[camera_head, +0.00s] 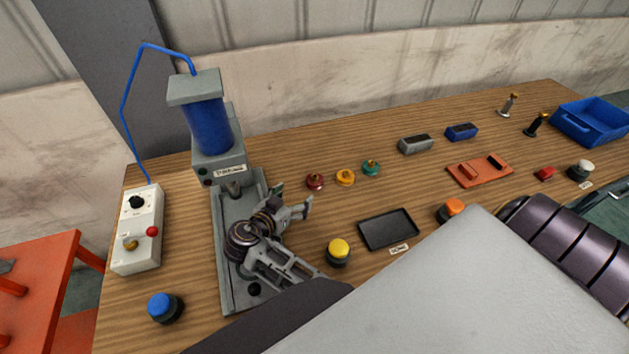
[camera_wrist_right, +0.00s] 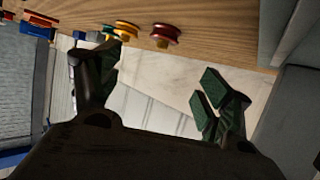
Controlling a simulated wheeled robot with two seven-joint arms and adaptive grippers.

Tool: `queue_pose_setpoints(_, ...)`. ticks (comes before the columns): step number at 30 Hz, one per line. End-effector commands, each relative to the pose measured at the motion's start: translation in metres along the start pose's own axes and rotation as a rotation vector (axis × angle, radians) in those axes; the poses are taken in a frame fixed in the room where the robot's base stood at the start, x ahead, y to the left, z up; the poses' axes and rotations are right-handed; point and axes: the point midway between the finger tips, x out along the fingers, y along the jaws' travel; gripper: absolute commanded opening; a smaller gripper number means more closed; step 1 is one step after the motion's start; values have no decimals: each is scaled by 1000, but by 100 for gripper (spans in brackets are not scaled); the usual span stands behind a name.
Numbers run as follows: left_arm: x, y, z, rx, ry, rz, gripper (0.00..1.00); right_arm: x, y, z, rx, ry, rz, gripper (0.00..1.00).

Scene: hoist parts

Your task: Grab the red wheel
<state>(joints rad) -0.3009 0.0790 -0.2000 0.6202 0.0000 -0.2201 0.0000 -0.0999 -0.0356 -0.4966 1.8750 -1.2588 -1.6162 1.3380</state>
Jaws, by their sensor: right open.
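The red wheel (camera_head: 315,181) stands on the wooden table, at the left end of a short row with a yellow wheel (camera_head: 345,177) and a teal wheel (camera_head: 371,167). My right gripper (camera_head: 293,199) is open and empty, just left of and nearer than the red wheel, over the grey hoist base. In the right wrist view the red wheel (camera_wrist_right: 165,35) shows at the top, beyond the open right gripper (camera_wrist_right: 160,78), between the lines of its fingers and apart from them. My left gripper is not in view.
The hoist with its blue cylinder (camera_head: 208,125) stands behind my right gripper. A white control box (camera_head: 139,230) is at left. A yellow button (camera_head: 338,251) and black tray (camera_head: 388,230) lie nearer. Grey and blue blocks, an orange plate (camera_head: 479,171) and blue bin (camera_head: 592,122) are right.

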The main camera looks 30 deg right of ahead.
Motion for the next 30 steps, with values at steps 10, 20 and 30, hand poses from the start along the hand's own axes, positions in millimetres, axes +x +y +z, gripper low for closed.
queue_pose_setpoints(10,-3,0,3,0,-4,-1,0,15,0,-1,-1,1,1,79)
queue_pose_setpoints(20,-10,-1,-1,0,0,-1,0,58,0,-2,-1,3,1,79)
queue_pose_setpoints(30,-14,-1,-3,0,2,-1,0,86,0,0,0,0,0,79)
